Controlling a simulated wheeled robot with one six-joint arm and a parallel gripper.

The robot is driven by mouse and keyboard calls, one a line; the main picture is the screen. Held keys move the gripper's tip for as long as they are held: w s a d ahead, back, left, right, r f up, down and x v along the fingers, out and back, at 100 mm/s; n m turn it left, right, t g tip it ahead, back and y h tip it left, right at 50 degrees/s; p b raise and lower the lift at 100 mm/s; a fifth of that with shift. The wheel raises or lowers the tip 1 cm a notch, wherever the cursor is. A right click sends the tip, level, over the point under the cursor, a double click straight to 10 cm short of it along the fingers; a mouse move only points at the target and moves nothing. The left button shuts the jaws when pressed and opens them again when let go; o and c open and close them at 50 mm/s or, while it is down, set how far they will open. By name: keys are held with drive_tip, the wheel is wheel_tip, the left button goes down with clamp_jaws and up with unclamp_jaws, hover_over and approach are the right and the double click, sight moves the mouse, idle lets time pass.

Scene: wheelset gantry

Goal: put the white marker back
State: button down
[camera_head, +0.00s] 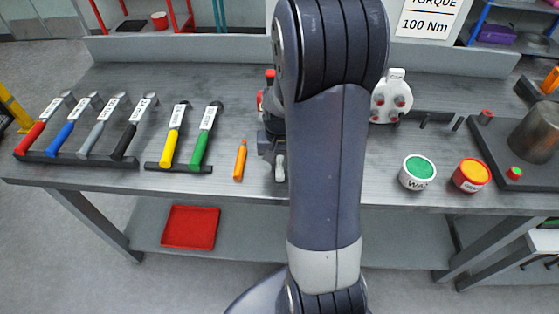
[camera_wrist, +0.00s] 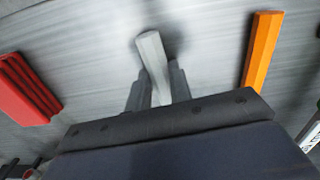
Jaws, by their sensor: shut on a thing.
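My gripper (camera_head: 276,150) is shut on the white marker (camera_head: 280,168) over the workbench, just left of my forearm in the head view. In the wrist view the pale marker (camera_wrist: 151,50) sticks out from between the two dark fingers (camera_wrist: 155,88), slightly tilted. Its lower part is hidden by the fingers and gripper body. I cannot tell whether it touches the bench top. An orange marker (camera_head: 240,160) lies on the bench to the left of my gripper; it also shows at the right in the wrist view (camera_wrist: 262,50).
Several labelled hammers or similar tools lie on dark racks (camera_head: 80,160) at the left. A white pot with a green top (camera_head: 419,172) and a yellow-red pot (camera_head: 471,175) stand at the right. A red block (camera_wrist: 28,90) shows in the wrist view. My arm hides the bench's middle.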

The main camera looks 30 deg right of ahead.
drive_tip(key=shift+f, duration=0.15)
drive_tip(key=c, duration=1.2)
unclamp_jaws()
wheel_tip(320, 180, up, 11)
drive_tip(key=shift+f, duration=0.1)
wheel_tip(320, 180, down, 11)
drive_tip(key=shift+r, duration=0.45)
